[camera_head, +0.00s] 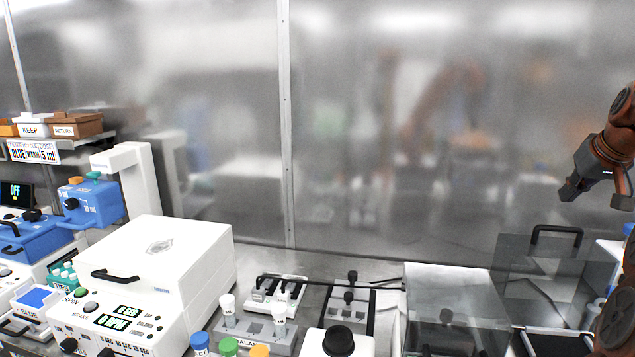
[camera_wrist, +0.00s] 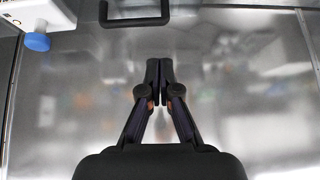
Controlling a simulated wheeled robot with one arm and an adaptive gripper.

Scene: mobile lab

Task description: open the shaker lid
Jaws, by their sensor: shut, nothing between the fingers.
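No label reading shaker is legible. A see-through grey panel with a black bar handle (camera_head: 556,235) stands at the right in the head view and looks like the shaker lid. A black bar handle (camera_wrist: 135,14), probably the same one, shows at the top edge of the wrist view, cut off by the frame. My gripper (camera_wrist: 160,78) is shut and empty, its fingertips together and apart from that handle. In the head view my arm's end hangs at the right edge, above the panel. What lies behind the panel is mostly hidden.
A white box with a black handle (camera_head: 115,275) and displays stands at left. Capped tubes (camera_head: 279,318) sit in racks at front centre. A blue cap (camera_wrist: 37,42) shows in the wrist view. Frosted panes close the back.

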